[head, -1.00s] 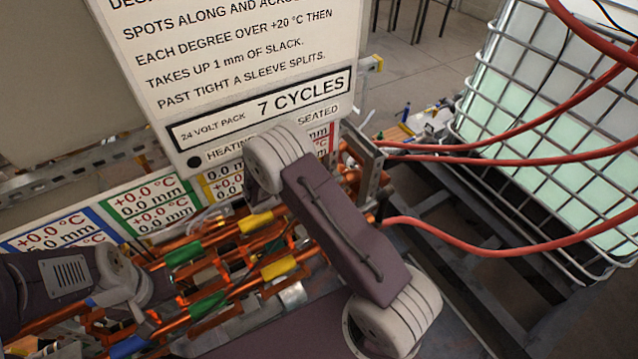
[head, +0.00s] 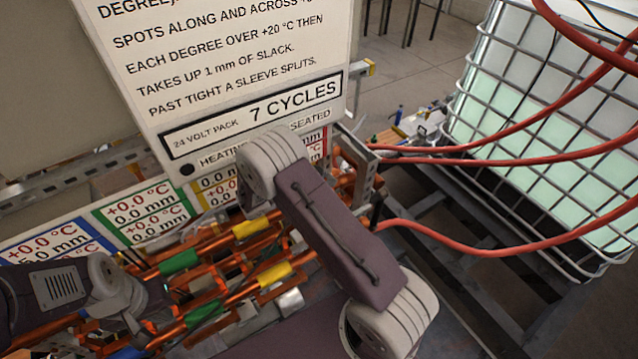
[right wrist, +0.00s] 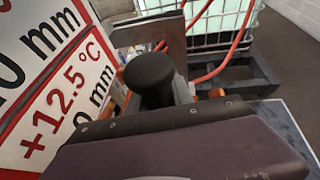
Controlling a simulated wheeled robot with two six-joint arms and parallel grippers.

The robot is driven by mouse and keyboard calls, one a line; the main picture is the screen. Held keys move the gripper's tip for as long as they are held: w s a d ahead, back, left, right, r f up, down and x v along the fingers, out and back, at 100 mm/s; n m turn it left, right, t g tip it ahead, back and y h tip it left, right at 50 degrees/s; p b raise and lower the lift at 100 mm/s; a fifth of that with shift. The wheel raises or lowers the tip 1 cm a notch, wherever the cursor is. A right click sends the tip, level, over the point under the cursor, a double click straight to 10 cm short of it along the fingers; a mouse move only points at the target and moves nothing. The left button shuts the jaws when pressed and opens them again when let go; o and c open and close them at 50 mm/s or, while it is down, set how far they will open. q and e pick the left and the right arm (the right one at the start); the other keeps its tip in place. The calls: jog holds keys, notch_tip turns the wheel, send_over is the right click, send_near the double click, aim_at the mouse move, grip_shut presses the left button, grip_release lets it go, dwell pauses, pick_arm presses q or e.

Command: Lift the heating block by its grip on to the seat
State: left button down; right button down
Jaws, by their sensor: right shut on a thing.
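A black rounded grip (right wrist: 152,80) stands upright in the right wrist view, just beyond the dark edge of my right gripper (right wrist: 160,112), which is shut on it. A small black post, perhaps the same grip (head: 376,211), shows beside my right arm in the head view. My right arm hides that gripper there, and the heating block and seat cannot be made out clearly. My left gripper (head: 118,322) is at the lower left by the copper pipes (head: 222,285); its jaw opening is unclear.
A large sign (head: 235,70) reading "7 CYCLES" hangs above the pipes. Coloured readout panels (head: 145,212) line the back; one panel (right wrist: 62,110) reads +12.5 °C in the right wrist view. Red hoses (head: 480,248) run right, before a caged tank (head: 560,130).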

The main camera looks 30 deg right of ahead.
jog(key=shift+r, duration=0.65)
notch_tip(320, 180, up, 2)
jog(key=shift+r+b, duration=0.25)
jog(key=shift+b, duration=0.3)
jog(key=s+d+r+b, duration=0.2)
jog(key=s+r, duration=0.5)
jog(key=s, duration=0.4)
jog(key=shift+s+d, duration=0.2)
jog(key=shift+d, duration=0.1)
jog(key=shift+r, duration=0.1)
